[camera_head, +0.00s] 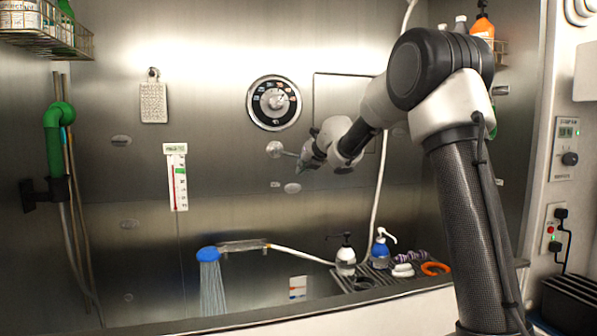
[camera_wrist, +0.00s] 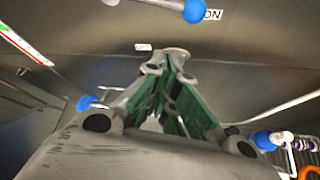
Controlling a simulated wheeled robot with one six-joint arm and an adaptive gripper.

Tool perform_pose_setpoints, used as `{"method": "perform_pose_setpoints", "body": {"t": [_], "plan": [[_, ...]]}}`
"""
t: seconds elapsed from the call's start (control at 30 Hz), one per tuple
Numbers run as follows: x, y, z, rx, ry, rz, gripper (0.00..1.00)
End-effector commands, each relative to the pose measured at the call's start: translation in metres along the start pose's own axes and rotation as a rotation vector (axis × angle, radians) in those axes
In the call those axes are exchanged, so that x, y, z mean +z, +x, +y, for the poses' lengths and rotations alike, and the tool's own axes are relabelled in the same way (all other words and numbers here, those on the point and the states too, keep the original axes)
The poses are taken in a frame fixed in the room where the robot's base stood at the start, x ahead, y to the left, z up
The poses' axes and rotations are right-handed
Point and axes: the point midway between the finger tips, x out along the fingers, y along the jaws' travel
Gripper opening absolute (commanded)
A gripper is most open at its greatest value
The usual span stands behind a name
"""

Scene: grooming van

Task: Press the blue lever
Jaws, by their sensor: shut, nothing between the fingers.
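The blue lever shows in the wrist view as a blue ball (camera_wrist: 195,11) on the end of a grey rod, at the top edge beside a label reading ON. In the head view I see its round mount and grey rod (camera_head: 276,149) on the steel back wall; the ball is hidden behind my gripper. My gripper (camera_head: 308,158) is shut and empty, close to the rod's right end. In the wrist view its fingertips (camera_wrist: 167,62) come together below the blue ball, with a visible gap in the picture. I cannot tell whether they touch the lever.
A black dial (camera_head: 274,103) and a thermometer (camera_head: 176,178) are on the wall. Below are a blue shower head (camera_head: 208,254), a white-topped pump bottle (camera_head: 380,252) and a black-topped one (camera_head: 345,258). A pale hose (camera_head: 379,190) hangs behind my arm. A green pipe (camera_head: 57,130) is at left.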

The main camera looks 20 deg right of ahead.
Motion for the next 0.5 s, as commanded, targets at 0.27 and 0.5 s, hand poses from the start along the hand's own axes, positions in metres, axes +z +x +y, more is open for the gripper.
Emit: {"method": "perform_pose_setpoints", "body": {"t": [0.27, 0.5], "plan": [[0.0, -0.033, 0.001, -0.001, 0.001, 0.0, 0.0], [0.0, -0.034, 0.001, -0.001, 0.001, 0.0, 0.0]]}}
